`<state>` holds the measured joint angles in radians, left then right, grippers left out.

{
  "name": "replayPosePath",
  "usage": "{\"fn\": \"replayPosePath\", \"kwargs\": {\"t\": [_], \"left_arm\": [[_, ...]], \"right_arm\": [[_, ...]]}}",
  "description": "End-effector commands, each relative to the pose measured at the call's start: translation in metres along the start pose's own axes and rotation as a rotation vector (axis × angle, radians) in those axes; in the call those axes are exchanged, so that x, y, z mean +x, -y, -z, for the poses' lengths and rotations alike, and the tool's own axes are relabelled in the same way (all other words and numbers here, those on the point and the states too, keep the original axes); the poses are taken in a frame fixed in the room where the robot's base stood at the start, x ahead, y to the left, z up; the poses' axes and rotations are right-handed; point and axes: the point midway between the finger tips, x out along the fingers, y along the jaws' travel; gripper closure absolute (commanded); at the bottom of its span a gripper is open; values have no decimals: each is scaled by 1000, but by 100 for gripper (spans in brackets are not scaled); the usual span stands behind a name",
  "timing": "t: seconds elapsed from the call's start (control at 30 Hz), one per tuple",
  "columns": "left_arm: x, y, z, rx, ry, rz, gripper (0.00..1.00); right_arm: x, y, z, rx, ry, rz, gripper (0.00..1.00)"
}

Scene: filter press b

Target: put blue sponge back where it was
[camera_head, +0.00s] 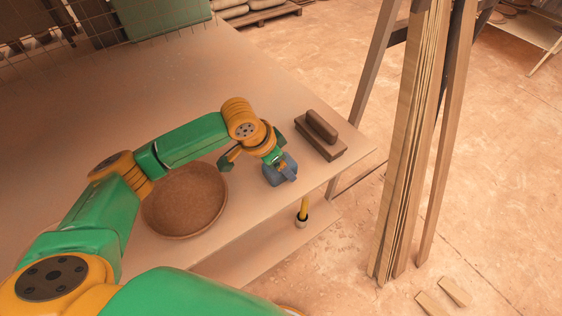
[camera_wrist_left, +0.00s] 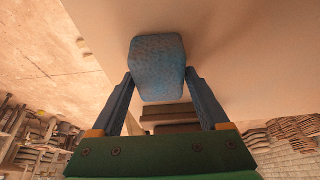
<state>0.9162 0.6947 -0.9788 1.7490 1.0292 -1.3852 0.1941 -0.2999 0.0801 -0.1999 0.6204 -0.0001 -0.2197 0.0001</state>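A blue sponge (camera_head: 271,175) shows near the front edge of the table (camera_head: 225,75), right of the bowl. In the left wrist view the blue sponge (camera_wrist_left: 158,66) sits between the two fingertips, which touch it on both sides. My left gripper (camera_head: 284,168) reaches over the table and is shut on the sponge. I cannot tell whether the sponge touches the tabletop or is just above it. The gripper partly covers it in the head view. My right gripper is not in view.
A round brown bowl (camera_head: 185,202) stands left of the sponge. A brown block brush (camera_head: 320,136) lies to its right, near the table's corner. Tall wooden boards (camera_head: 412,140) stand beyond the right edge. A yellow-handled tool (camera_head: 303,210) is below the front edge.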

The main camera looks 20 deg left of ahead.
Motion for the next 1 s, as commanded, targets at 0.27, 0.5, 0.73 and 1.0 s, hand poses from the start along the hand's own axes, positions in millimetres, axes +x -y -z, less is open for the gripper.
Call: {"fn": "replayPosePath", "kwargs": {"t": [0.27,0.5,0.73,1.0], "left_arm": [[0,0,0,0,0,0,2],[-31,1,3,2,-5,3,2],[-95,1,2,1,-4,4,2],[-123,0,1,-1,0,0,2]], "right_arm": [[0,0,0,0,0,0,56],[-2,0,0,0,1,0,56],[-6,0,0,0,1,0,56],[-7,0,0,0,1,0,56]]}}
